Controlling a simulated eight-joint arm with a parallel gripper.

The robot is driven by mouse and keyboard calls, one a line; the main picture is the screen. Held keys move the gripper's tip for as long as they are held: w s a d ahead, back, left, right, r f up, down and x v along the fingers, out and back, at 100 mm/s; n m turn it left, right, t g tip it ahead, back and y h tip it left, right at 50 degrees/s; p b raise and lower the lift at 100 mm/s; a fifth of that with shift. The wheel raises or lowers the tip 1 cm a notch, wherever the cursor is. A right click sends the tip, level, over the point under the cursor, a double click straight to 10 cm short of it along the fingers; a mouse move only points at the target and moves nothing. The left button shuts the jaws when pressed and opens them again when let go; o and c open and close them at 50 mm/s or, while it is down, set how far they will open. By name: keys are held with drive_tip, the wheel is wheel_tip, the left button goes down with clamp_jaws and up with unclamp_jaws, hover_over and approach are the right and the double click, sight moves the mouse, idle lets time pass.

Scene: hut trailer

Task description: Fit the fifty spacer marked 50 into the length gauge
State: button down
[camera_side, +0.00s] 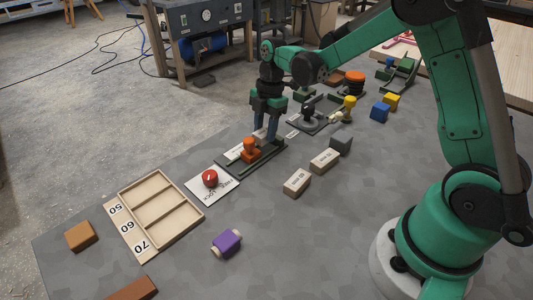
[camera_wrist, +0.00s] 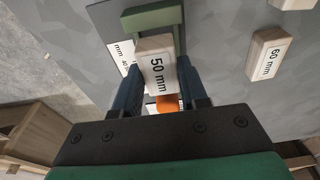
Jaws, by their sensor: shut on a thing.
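My gripper (camera_side: 265,134) is shut on the fifty spacer, a pale wooden block. In the wrist view the spacer (camera_wrist: 157,66) lies between the two blue fingers, its "50 mm" label facing the camera. The length gauge (camera_side: 262,158) is a dark green base with an orange part (camera_side: 250,146). My gripper is over the gauge's far end. In the wrist view the gauge's green end piece (camera_wrist: 154,17) lies just beyond the spacer and the orange part (camera_wrist: 168,104) shows behind it. I cannot tell whether the spacer touches the gauge.
Two other wooden spacers (camera_side: 297,182) (camera_side: 324,160) and a grey block (camera_side: 341,144) lie right of the gauge. One reads "60 mm" in the wrist view (camera_wrist: 266,54). A red knob (camera_side: 210,178) on a card and a tray (camera_side: 190,222) marked 50, 60, 70 stand left.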

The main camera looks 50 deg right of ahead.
drive_tip(key=shift+f, duration=1.45)
idle(0.3)
drive_tip(key=shift+c, duration=2)
unclamp_jaws()
drive_tip(key=shift+d+r, duration=0.2)
drive_tip(key=shift+r, duration=1.2)
drive_tip(key=shift+d+r, duration=0.2)
drive_tip(key=shift+r, duration=1.2)
